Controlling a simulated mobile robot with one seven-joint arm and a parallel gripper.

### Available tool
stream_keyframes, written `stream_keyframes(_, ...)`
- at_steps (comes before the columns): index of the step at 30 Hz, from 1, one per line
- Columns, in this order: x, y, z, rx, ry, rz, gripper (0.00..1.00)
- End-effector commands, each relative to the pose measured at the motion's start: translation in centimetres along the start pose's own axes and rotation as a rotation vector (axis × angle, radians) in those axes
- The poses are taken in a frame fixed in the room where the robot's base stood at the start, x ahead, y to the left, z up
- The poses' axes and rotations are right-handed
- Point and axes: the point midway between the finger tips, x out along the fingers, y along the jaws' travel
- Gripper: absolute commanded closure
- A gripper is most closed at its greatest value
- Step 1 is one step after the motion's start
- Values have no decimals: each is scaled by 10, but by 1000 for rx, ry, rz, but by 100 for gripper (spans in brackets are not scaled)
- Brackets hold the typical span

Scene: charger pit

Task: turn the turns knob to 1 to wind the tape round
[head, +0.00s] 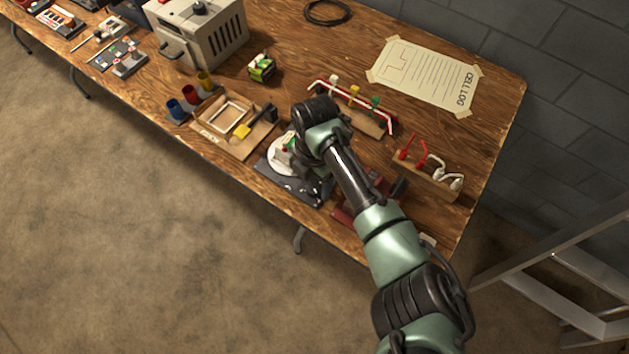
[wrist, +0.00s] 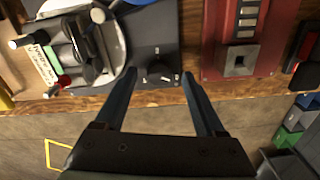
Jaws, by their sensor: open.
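The turns knob (wrist: 160,72) is a small black knob on a dark plate (wrist: 155,30), close to the plate's front edge. White marks lie around it, too small to read. In the wrist view my gripper (wrist: 159,75) is open. One fingertip is left of the knob and one is right of it. I cannot tell whether they touch it. Left of the knob is a white disc (wrist: 118,48) with a black mechanism on it, carrying a green label and a red-tipped part. In the head view the plate (head: 290,186) and disc (head: 277,160) show beside my arm, which hides the knob.
A red unit (wrist: 250,15) with a square grey block stands to the right. A wooden tray (head: 215,135) lies to the left, a rack with red bars (head: 345,101) behind, and a wooden block with red and white hooks (head: 430,180) at the right. The table's front edge is close.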

Motion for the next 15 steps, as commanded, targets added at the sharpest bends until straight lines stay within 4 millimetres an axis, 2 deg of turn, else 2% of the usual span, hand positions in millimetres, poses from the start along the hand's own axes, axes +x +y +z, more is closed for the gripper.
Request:
stream_keyframes(4, 10, 0, -1, -1, 0, -1, 28)
stream_keyframes(13, 12, 0, 0, -1, 0, 0, 28)
stream_keyframes(15, 12, 0, 0, 0, 0, 1, 41)
